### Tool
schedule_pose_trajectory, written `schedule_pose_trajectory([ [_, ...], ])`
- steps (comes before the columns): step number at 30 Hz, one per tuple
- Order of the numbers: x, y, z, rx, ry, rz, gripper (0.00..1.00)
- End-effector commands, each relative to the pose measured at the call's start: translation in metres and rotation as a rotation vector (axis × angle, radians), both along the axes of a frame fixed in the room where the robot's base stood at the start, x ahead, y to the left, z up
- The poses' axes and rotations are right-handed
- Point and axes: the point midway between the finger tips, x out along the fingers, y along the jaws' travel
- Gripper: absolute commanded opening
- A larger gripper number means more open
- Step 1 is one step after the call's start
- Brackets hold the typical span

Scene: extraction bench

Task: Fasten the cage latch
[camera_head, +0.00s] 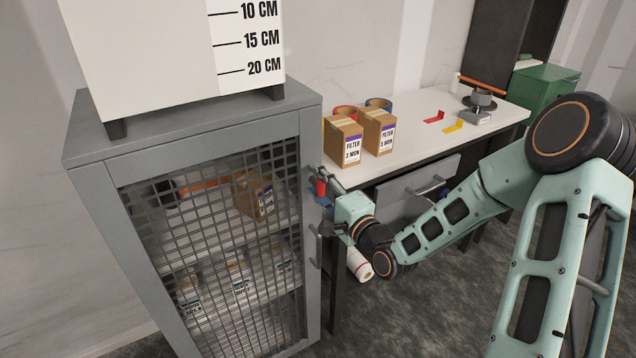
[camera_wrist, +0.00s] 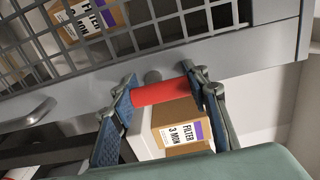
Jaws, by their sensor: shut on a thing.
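The grey cage (camera_head: 310,120) stands at left with its mesh door (camera_head: 215,260) looking closed. The red latch grip (camera_head: 320,187) is at the door's right edge, above the door handle (camera_head: 314,245). My gripper (camera_head: 325,184) reaches it from the right. In the wrist view my gripper (camera_wrist: 164,92) has its two blue-padded fingers shut on the red latch grip (camera_wrist: 160,91), one at each end. A round grey latch part (camera_wrist: 152,76) shows behind it at the door frame. The latch's catch is hidden, so I cannot tell whether it is engaged.
A white bench (camera_head: 420,140) right of the cage holds two filter boxes (camera_head: 343,141), tape rolls and a small device (camera_head: 476,117). Boxes (camera_head: 254,196) stand on shelves inside the cage. A white roll (camera_head: 359,264) shows below my wrist. A white scaled unit (camera_head: 180,50) tops the cage.

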Motion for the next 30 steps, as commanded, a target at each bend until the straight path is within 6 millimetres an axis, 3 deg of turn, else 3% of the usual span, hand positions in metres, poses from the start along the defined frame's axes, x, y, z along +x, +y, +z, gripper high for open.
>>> schedule_pose_trajectory([
  [2,0.0,0.0,0.0,0.003,0.001,0.0,0.18],
  [3,0.0,0.0,0.0,0.003,0.001,0.0,0.47],
  [7,0.0,0.0,0.0,0.002,0.0,0.0,0.61],
  [19,-0.007,-0.006,0.0,-0.001,0.001,-0.002,0.61],
  [30,-0.069,-0.048,0.0,0.0,0.002,-0.004,0.61],
])
